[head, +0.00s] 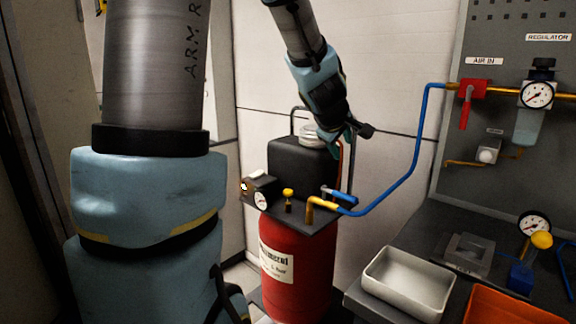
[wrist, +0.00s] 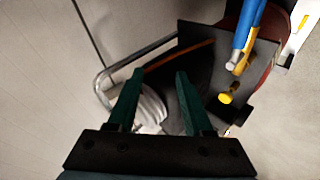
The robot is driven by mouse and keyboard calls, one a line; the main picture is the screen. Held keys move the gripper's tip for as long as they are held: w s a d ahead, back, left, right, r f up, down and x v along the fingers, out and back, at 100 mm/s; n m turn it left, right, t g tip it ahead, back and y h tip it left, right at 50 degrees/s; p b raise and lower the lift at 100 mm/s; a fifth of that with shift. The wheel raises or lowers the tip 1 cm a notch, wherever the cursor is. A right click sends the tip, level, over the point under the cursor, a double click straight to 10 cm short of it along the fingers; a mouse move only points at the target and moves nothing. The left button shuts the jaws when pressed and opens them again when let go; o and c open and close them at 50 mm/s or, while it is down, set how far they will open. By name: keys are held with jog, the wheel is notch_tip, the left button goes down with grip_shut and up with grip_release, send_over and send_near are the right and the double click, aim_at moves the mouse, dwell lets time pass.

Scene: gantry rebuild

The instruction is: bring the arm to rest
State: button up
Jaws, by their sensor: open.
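My gripper (head: 346,142) hangs at the end of my arm, above the black-topped red compressor (head: 290,262) in the head view. In the wrist view, my gripper (wrist: 154,78) has its two dark green fingers apart, with nothing held between them. A white ribbed round part (wrist: 150,106) lies behind and below the left finger; it also shows in the head view (head: 312,134), just left of the fingers. I cannot tell whether the fingers touch anything there.
A blue hose (head: 416,140) runs from the compressor to the red air-in valve (head: 473,90) on the grey panel. A bench at right holds a white tray (head: 378,284), an orange tray (head: 500,308) and a gauge (head: 534,224). A metal handle rail (wrist: 104,76) is close to the gripper.

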jog(key=s+a+f+m+g+y, duration=0.2)
jog(key=s+a+f+m+g, duration=0.1)
jog(key=s+a+f, duration=0.4)
jog(key=s+a+f+m+g+y, duration=0.2)
jog(key=s+a+f+m+g, duration=0.2)
jog(key=s+a, duration=0.7)
notch_tip(320, 180, down, 3)
jog(key=shift+s+a+r+m, duration=0.1)
jog(key=shift+s+a+m, duration=0.3)
jog(key=shift+a+m, duration=0.75)
